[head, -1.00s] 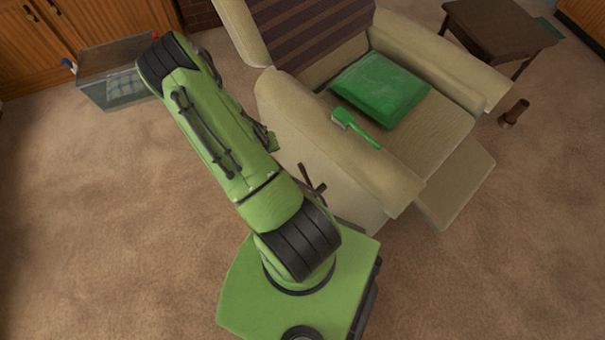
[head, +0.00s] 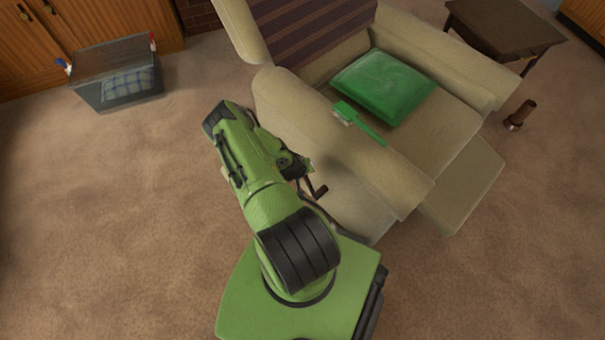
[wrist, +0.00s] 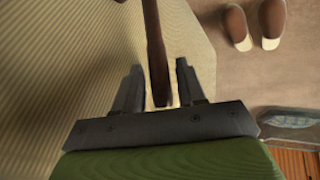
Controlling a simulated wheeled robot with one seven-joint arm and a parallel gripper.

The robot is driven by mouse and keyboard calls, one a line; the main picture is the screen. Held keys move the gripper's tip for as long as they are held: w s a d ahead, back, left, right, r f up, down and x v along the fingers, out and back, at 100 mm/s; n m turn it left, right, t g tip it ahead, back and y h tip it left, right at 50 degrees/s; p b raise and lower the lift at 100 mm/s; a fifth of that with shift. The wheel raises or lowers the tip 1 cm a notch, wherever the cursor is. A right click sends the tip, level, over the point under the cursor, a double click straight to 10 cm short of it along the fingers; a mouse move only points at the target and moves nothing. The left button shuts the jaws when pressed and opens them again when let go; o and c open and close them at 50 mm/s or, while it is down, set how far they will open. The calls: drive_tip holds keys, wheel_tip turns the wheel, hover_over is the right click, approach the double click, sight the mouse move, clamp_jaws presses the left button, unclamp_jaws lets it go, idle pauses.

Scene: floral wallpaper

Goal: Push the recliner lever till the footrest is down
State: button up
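The beige recliner (head: 335,155) stands right of my arm, with its footrest (head: 465,187) sticking out in front of the seat. The dark brown lever (head: 318,191) is on the recliner's near side. In the wrist view, the lever (wrist: 155,50) runs between the two fingers of my gripper (wrist: 157,75), which is open. Gaps show on both sides of the lever; I cannot tell whether it touches a finger deeper in. In the head view, my arm mostly hides the gripper beside the recliner's side.
A green cushion (head: 383,86) lies on the seat and a green brush (head: 360,123) on the near armrest. A clear bin (head: 118,92) stands at the back left, a dark side table (head: 505,30) at the back right. Slippers (wrist: 238,27) show in the wrist view. The left carpet is clear.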

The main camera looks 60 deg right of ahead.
drive_tip(key=shift+d+f, duration=0.3)
drive_tip(key=shift+f, duration=0.25)
clamp_jaws()
drive_tip(key=shift+r, duration=0.1)
